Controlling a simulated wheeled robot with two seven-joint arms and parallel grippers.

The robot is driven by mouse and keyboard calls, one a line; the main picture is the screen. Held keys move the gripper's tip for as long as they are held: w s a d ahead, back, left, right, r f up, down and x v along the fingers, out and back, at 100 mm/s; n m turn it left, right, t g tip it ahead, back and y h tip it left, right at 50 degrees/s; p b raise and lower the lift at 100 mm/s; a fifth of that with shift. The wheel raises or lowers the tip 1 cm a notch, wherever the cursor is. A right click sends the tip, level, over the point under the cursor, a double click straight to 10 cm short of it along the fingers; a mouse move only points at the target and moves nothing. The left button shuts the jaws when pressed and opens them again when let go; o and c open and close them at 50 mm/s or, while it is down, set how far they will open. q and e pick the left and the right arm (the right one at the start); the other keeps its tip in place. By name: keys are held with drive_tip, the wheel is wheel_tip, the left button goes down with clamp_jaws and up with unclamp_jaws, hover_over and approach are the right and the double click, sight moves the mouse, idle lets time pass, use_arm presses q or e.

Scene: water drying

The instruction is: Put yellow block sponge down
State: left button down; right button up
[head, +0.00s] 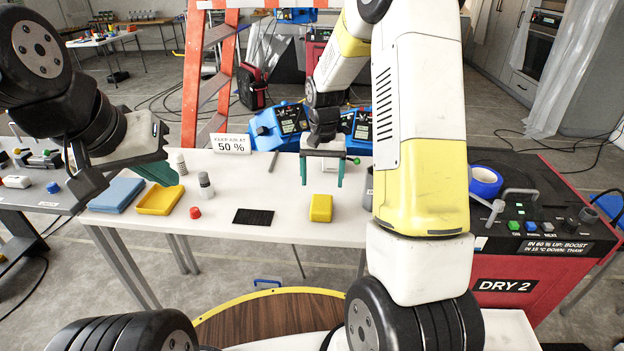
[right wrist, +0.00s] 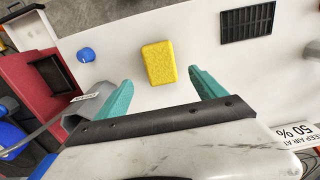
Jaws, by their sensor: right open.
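The yellow block sponge (head: 320,208) lies on the white table (head: 280,232) near its front edge. In the right wrist view the sponge (right wrist: 158,63) lies flat ahead of the open fingers, with nothing touching it. My right gripper (head: 322,182) is open and empty, its green fingers pointing down behind the sponge in the head view. It also shows in the right wrist view (right wrist: 162,92). My left gripper (head: 165,172) is over the left part of the table; whether its jaws are open is not clear.
A black grid mat (head: 253,217) lies left of the sponge. Further left are a red cap (head: 195,212), a yellow tray (head: 160,200) and a blue cloth (head: 117,194). A "50 %" sign (head: 231,144) stands at the back. The red dryer (head: 505,292) stands right of the table.

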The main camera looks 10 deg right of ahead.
drive_tip(key=s+r+t, duration=0.2)
drive_tip(key=s+r, duration=0.3)
drive_tip(key=r, duration=0.6)
drive_tip(key=s+a+r+n+t+y, duration=0.1)
drive_tip(key=s+r+n+t, duration=0.1)
drive_tip(key=s+r, duration=0.3)
drive_tip(key=s+a+r+n+t+y, duration=0.1)
drive_tip(key=s+r, duration=0.4)
drive_tip(key=s, duration=0.9)
drive_tip(key=shift+r+n+t, duration=0.35)
drive_tip(key=shift+n+t, duration=0.05)
drive_tip(key=shift+t, duration=0.2)
drive_tip(key=shift+o, duration=0.2)
drive_tip(key=shift+o, duration=0.4)
